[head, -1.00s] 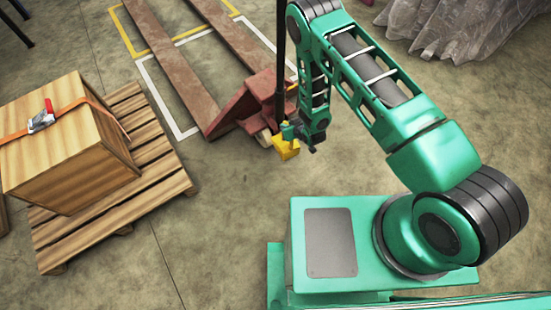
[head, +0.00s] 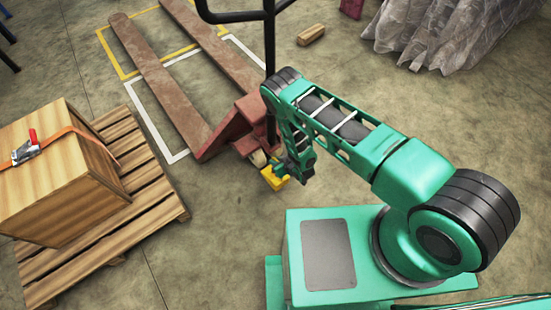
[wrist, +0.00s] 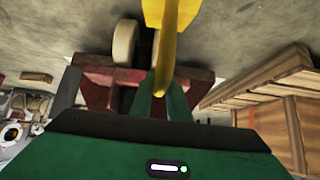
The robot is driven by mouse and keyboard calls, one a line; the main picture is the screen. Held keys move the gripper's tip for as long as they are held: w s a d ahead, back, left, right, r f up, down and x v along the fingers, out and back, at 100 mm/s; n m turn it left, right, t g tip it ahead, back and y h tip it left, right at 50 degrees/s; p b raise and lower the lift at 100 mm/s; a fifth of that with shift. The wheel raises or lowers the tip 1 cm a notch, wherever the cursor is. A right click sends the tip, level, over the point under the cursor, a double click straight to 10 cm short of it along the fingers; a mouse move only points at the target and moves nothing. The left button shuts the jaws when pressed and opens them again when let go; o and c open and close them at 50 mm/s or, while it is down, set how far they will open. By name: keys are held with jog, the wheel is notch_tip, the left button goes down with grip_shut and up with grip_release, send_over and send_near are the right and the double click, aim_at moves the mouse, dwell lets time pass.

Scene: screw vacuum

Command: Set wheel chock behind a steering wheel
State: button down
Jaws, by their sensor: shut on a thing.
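The yellow wheel chock (head: 273,181) is held in my gripper (head: 290,172), low beside the base of a red pallet truck (head: 222,136). A pale steering wheel (head: 257,158) shows under the truck's red body, just up and left of the chock. The wrist view looks upside down, with floor at the top. There the chock (wrist: 172,14) sits at the end of my green fingers (wrist: 158,103), with a pale wheel (wrist: 124,42) to its left and a second one partly behind it. I cannot tell whether the chock touches the floor or a wheel.
The truck's black handle (head: 270,60) rises close to my arm. A strapped wooden crate (head: 50,180) on a pallet (head: 150,205) stands at left. A wooden block (head: 311,35) and plastic-wrapped goods (head: 440,35) lie farther back.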

notch_tip(320, 180, down, 7)
jog(key=shift+a+r, duration=0.1)
jog(key=shift+w+a, duration=0.55)
jog(key=shift+w, duration=0.3)
jog(key=shift+w+a, duration=0.55)
jog(key=shift+w, duration=0.25)
jog(key=shift+f, duration=0.65)
jog(key=c, duration=1.7)
grip_release()
jog(key=shift+f, duration=0.15)
jog(key=v, duration=1.2)
